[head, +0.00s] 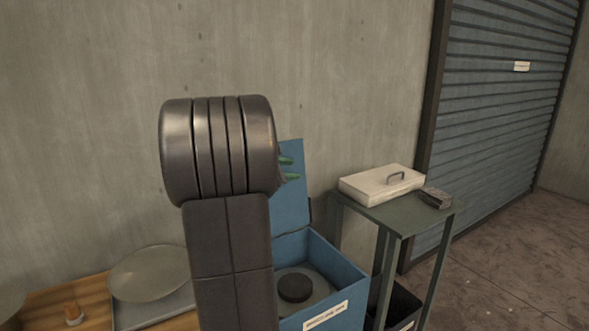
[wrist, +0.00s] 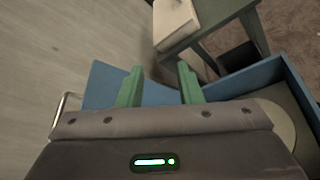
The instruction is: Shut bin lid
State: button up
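The blue bin (head: 345,290) stands open, with its lid (head: 292,205) raised upright at the back, near the wall. Inside lie a pale disc and a dark round piece (head: 295,287). My arm covers the left part of the bin and lid in the head view. The green fingertips of my gripper (head: 289,168) show in front of the upper lid. In the wrist view my gripper (wrist: 159,84) has its two fingers apart with nothing between them. The blue lid (wrist: 105,84) lies behind the fingers, and the bin's rim (wrist: 255,75) is at the right. Contact with the lid cannot be told.
A green side table (head: 385,212) stands right of the bin, holding a white lidded box (head: 380,184) and a small dark block (head: 436,198). A dark container (head: 400,305) sits below. A wooden bench (head: 50,305) with a metal bowl (head: 150,273) is at left.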

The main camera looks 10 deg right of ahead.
jog(key=shift+x, duration=1.1)
grip_shut()
dwell(0.6)
grip_release()
